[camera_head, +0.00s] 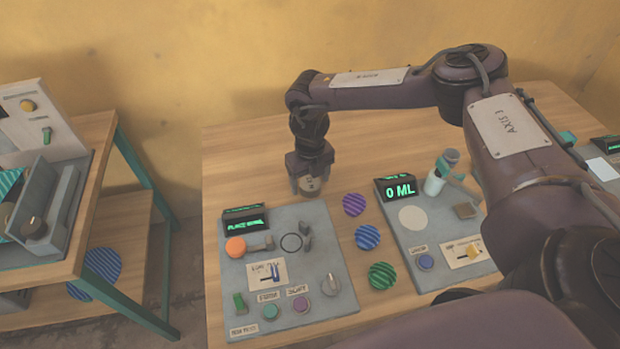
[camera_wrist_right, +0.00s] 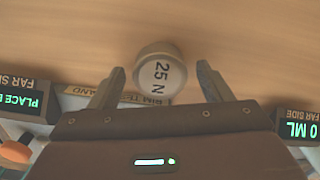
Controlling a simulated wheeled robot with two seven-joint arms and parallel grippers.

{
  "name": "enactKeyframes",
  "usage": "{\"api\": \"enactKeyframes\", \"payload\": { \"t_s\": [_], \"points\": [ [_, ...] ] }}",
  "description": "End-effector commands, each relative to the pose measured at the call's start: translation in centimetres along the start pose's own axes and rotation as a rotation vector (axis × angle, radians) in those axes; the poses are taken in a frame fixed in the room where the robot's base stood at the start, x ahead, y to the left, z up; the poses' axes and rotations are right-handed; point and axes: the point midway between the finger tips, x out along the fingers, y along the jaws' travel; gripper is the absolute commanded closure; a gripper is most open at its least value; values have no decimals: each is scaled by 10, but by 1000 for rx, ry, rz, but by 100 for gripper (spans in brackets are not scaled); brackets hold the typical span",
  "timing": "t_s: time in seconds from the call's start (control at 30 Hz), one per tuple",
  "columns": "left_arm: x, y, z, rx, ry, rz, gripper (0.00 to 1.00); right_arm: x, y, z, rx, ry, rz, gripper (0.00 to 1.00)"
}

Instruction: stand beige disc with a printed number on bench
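The beige disc (camera_wrist_right: 161,80) has "25 N" printed on its face, which is turned toward the right wrist camera. In the head view the disc (camera_head: 309,186) shows low under my right gripper (camera_head: 308,177), just behind the left grey panel. In the wrist view the two fingers of my right gripper (camera_wrist_right: 160,69) stand apart on either side of the disc, with a gap on each side. The wooden bench (camera_head: 250,150) runs under and behind the disc. My left gripper is not in view.
A grey panel (camera_head: 340,300) with buttons, an orange knob and a lit display stands in front. A second panel (camera_head: 400,240) shows "0 ML". The bench's back left is clear.

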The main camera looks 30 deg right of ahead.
Motion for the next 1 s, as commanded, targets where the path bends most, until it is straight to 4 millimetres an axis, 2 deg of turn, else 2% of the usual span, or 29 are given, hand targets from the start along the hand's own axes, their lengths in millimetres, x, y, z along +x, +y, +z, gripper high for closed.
{"api": "enactKeyframes", "payload": {
  "t_s": [0.37,0.47,0.8,1.0],
  "points": [
    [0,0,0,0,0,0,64,-7,0,0,0,-1,1,28],
    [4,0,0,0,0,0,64,-20,0,1,0,-3,2,28],
    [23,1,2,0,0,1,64,-91,0,1,-1,-4,1,28],
    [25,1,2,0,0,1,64,-118,0,0,-1,-2,0,28]
  ]
}}
